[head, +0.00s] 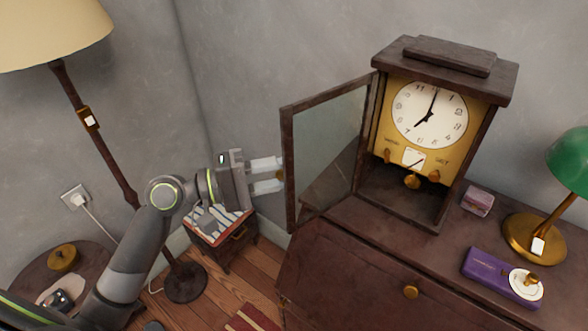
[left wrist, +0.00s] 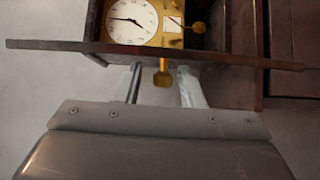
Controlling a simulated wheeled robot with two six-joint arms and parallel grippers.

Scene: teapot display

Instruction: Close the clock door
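The clock (head: 440,125) stands on the dark wooden desk with its glass door (head: 328,150) swung wide open to the left. In the left wrist view the door (left wrist: 90,47) shows nearly edge-on as a dark bar. My left gripper (head: 279,174) is at the door's free edge, on its outer side. Its two fingers are apart, with the small brass knob (left wrist: 163,76) between them and a visible gap on each side. The clock also shows in the left wrist view (left wrist: 132,20). My right gripper is not in view.
A green lamp (head: 572,160), a purple box (head: 488,272) and a small pinkish box (head: 477,201) are on the desk (head: 350,262), right of the clock. A floor lamp (head: 95,130) stands at the left. A low stool (head: 222,232) is below my left gripper.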

